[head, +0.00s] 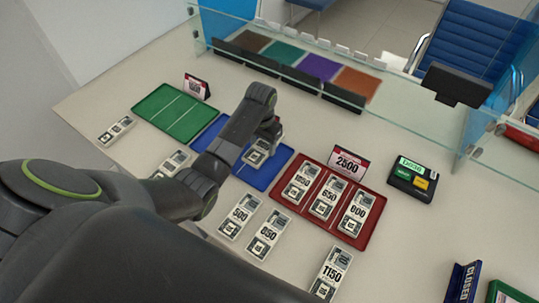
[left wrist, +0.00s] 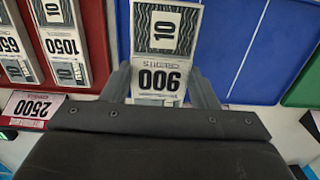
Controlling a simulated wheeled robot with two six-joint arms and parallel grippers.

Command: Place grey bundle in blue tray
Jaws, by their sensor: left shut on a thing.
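A grey bundle marked 900 (head: 257,154) is held by my left gripper (head: 268,135) over the right part of the blue tray (head: 268,176). In the left wrist view the bundle (left wrist: 164,45) is pinched between the two fingers of my left gripper (left wrist: 158,82), with its grey wavy print and number showing. The blue tray (left wrist: 225,60) fills the view behind and beside it. I cannot tell whether the bundle touches the tray floor. My arm hides the left part of the tray in the head view. My right gripper is not in view.
The red tray (head: 284,201), with three bundles and a 2500 sign (head: 347,162), lies just right of the blue tray. The green tray (head: 168,116) lies to its left. Loose bundles, such as one marked 1150 (head: 331,272), lie in front. A glass screen (head: 300,78) stands behind.

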